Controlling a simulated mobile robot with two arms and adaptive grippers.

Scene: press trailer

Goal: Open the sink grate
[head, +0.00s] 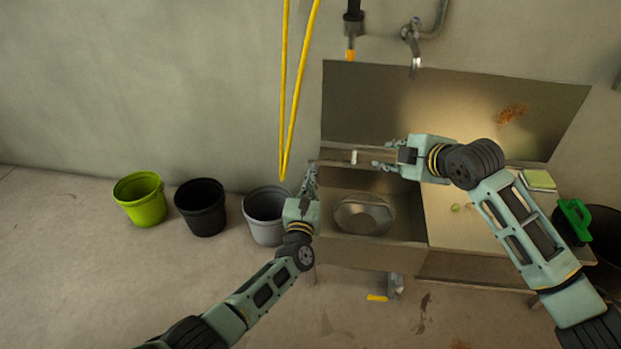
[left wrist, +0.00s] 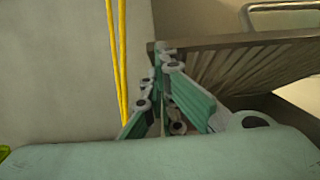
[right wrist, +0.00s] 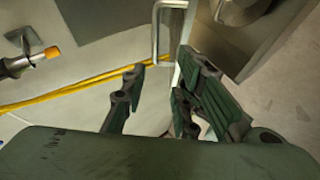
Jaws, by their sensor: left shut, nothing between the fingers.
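The sink (head: 405,220) stands against the wall, and its basin is visible from above. The sink grate (head: 330,166) looks tilted up at the left and back of the basin, seen nearly edge-on; its slatted face shows in the left wrist view (left wrist: 250,65). A metal handle (head: 354,157) sits on it and also shows in the right wrist view (right wrist: 157,30). My left gripper (head: 311,172) is shut and empty by the grate's left edge; whether it touches is unclear. My right gripper (head: 378,157) is open, its fingers just right of the handle, apart from it.
A round metal pot (head: 364,214) is in the basin. A faucet (head: 413,50) hangs above. Green (head: 140,199), black (head: 201,206) and grey (head: 265,213) buckets stand left of the sink.

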